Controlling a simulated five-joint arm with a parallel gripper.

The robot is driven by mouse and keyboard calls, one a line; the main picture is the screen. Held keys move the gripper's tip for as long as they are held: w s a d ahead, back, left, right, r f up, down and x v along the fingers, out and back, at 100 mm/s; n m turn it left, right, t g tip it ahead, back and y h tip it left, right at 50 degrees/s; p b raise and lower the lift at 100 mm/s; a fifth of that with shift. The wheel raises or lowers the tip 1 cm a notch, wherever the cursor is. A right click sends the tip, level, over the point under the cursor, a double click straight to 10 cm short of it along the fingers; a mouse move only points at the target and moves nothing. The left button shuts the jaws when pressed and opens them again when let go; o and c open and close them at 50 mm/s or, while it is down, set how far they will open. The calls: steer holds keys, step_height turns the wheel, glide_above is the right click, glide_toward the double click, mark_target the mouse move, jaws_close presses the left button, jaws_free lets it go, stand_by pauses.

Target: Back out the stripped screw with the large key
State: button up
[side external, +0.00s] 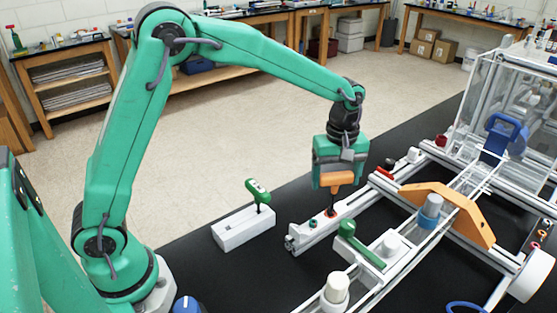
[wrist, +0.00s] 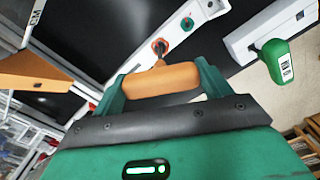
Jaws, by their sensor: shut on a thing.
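My gripper (side external: 338,178) is shut on the orange handle of a key (side external: 335,181); the handle lies crosswise between the fingers in the wrist view (wrist: 160,81). The key's dark shaft points down, upright, to a red-ringed screw spot (side external: 331,212) on the light rail. In the wrist view the shaft ends at this red-ringed spot (wrist: 160,47); I cannot tell how deep the tip sits. A second key with a green handle (side external: 258,190) stands in a white block (side external: 243,229) left of the rail. It also shows in the wrist view (wrist: 278,60).
Another screw spot with a green ring (wrist: 187,23) is close by on the rail. The extrusion frame's rails (side external: 413,250), an orange bracket (side external: 450,212) and a green bar (side external: 360,245) lie to the right. A clear-walled box (side external: 505,105) stands behind.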

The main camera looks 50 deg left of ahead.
steer(key=shift+n, duration=1.5)
steer(key=shift+n, duration=1.5)
steer(key=shift+n, duration=1.5)
